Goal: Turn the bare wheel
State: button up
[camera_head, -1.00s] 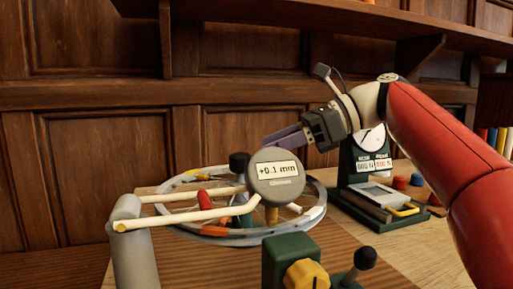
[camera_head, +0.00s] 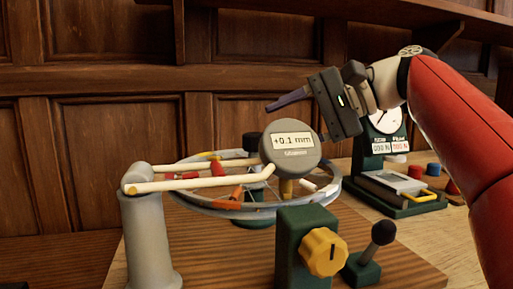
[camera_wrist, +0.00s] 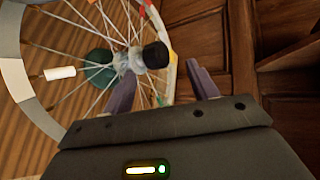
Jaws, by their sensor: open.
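The wheel lies nearly flat on the board, with its pale grey rim (camera_head: 262,213) partly hidden behind a gauge and cream arms. Coloured pieces sit around it. In the wrist view its rim (camera_wrist: 14,75), spokes and black-capped hub (camera_wrist: 155,55) show at the left. My gripper (camera_head: 268,107) is above and behind the gauge, apart from the wheel. Its purple fingers (camera_wrist: 160,72) are spread and empty. They point towards the hub side, with the hub's black cap showing beyond and between them.
The round gauge (camera_head: 290,142) reads +0.1 mm. A grey post (camera_head: 148,240) carries the cream arms. A green block with a yellow knob (camera_head: 323,251) and a black-knobbed lever (camera_head: 383,233) stand in front. A dial instrument (camera_head: 384,120) stands at right; a panelled wall is behind.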

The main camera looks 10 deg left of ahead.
aim_at(255, 133)
jog(key=a+n+t+b, duration=0.1)
jog(key=a+n, duration=0.1)
jog(key=n, duration=0.4)
jog(key=a+f+n+t+b, duration=0.1)
jog(key=a+n, duration=0.1)
jog(key=n, duration=0.3)
jog(key=a+f+n+t+b, duration=0.1)
jog(key=a+n+b, duration=0.1)
jog(key=n, duration=0.4)
jog(key=shift+s+f+n, duration=0.1)
jog(key=shift+f+n, duration=0.05)
jog(key=shift+n, duration=0.15)
grip_shut()
jog(key=n+g+p, duration=0.2)
jog(key=g, duration=0.1)
jog(key=shift+r+n, duration=0.2)
jog(key=shift+n, duration=0.1)
jog(key=shift+n+g+p, duration=0.5)
jog(key=shift+g+p, duration=0.15)
jog(key=shift+g, duration=0.05)
jog(key=shift+f+n+g, duration=0.2)
jog(key=shift+n+g, duration=0.1)
jog(key=shift+n, duration=0.1)
